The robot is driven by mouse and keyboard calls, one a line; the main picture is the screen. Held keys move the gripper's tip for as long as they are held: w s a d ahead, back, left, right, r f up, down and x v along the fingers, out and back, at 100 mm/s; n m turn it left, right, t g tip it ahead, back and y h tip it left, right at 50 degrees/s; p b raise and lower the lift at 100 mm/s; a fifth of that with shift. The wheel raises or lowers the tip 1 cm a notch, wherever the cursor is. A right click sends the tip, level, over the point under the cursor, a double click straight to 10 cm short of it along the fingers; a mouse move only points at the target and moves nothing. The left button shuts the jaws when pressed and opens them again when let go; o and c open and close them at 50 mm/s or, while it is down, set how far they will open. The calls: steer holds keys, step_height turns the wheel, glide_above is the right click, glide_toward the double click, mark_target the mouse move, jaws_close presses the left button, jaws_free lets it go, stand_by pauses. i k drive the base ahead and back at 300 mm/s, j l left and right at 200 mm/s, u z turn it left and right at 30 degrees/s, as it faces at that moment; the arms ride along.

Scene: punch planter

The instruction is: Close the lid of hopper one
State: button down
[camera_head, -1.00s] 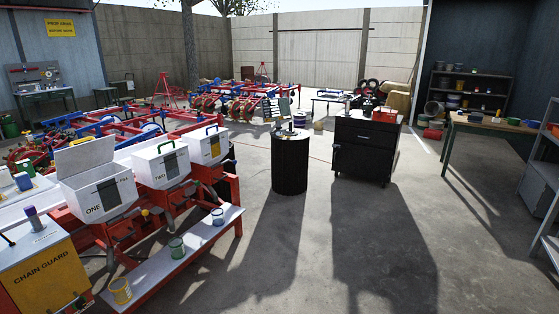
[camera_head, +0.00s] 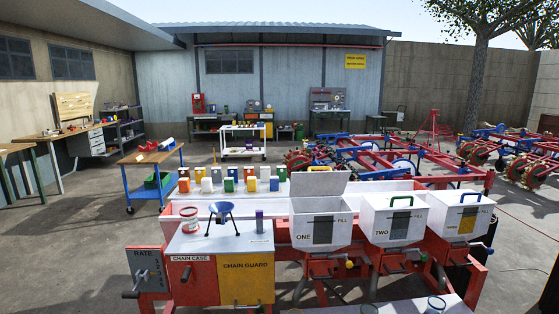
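Hopper one (camera_head: 321,230) is a white box marked ONE and FILL, with a dark panel on its front. It is the leftmost of three hoppers on the red planter frame. Its white lid (camera_head: 319,183) stands raised and open, tilted up along the back edge. Hopper two (camera_head: 394,222) has its lid down, with a green handle on top. The third hopper (camera_head: 460,217) has its lid down, with a dark blue handle. My gripper is not in view.
A low shelf (camera_head: 400,306) with cans runs in front. Open floor (camera_head: 60,250) lies left.

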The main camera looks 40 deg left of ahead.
mark_target(309, 184)
steer(key=i+j+u, duration=0.15)
steer(key=u, duration=0.25)
steer(key=i+u, duration=0.95)
steer(key=u, duration=0.2)
steer(key=i+j, duration=0.2)
steer(key=i, duration=0.2)
steer(key=i+j+z, duration=0.1)
steer(key=i, duration=0.35)
steer(key=i+j+z, duration=0.5)
steer(key=j, duration=0.25)
steer(key=k+l, duration=0.05)
steer(key=k, duration=0.05)
